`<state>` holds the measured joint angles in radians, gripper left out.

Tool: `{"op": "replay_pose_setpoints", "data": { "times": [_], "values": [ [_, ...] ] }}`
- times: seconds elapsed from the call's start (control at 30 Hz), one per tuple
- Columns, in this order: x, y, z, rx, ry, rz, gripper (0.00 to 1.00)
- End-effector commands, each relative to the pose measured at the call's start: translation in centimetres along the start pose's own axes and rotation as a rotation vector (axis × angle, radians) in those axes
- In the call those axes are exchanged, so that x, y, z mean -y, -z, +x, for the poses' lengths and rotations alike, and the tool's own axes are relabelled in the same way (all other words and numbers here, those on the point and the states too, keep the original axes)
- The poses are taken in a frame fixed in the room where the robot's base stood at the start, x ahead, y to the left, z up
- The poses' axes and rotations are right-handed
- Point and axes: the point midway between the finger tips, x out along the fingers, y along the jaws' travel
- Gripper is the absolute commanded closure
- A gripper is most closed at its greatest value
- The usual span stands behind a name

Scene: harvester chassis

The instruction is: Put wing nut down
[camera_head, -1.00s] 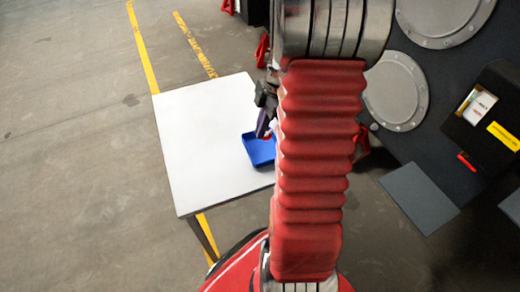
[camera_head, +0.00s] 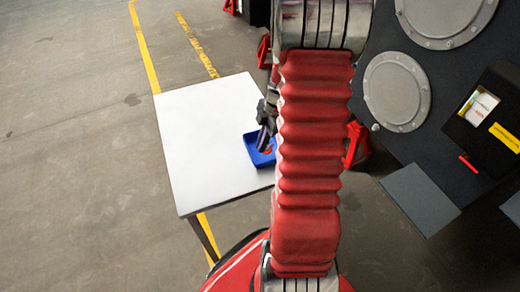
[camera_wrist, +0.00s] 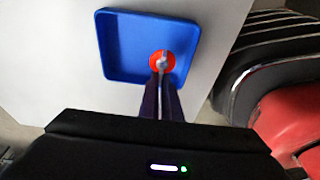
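The wing nut (camera_wrist: 168,62) shows as a small red-orange round piece with a grey middle at the fingertips of my gripper (camera_wrist: 161,74). The two dark fingers are close together and appear shut on it. In the wrist view it overlaps the blue tray (camera_wrist: 125,45), near the tray's lower right corner. In the head view my gripper (camera_head: 265,145) points down over the blue tray (camera_head: 262,164), with a bit of red at its tips. I cannot tell whether the wing nut touches the tray floor. My arm hides the tray's right side in the head view.
The tray lies on a white table (camera_head: 205,130), whose left part is bare. To the right stands a dark machine panel with round metal covers (camera_head: 397,91) and a black box (camera_head: 490,130) holding small packets. Yellow lines mark the grey floor.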

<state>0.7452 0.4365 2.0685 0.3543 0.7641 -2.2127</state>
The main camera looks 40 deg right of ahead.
Motion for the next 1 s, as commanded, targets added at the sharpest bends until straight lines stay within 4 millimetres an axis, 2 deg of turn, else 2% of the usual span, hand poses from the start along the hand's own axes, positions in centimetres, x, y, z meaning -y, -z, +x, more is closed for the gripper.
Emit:
{"op": "replay_pose_setpoints", "data": {
  "times": [0.2, 0.6, 0.63, 0.87, 1.0],
  "values": [
    [0.0, -0.6, 2.4, 0.0, 0.001, 0.0, 1.0],
    [0.0, -0.7, 2.8, 0.0, 0.001, 0.0, 1.0],
    [0.0, -0.7, 2.8, 0.0, 0.001, 0.0, 0.95],
    [0.0, -0.7, 2.8, 0.0, 0.001, -0.001, 0.79],
    [0.0, -0.7, 2.8, 0.0, 0.001, -0.001, 0.78]
  ]
}}
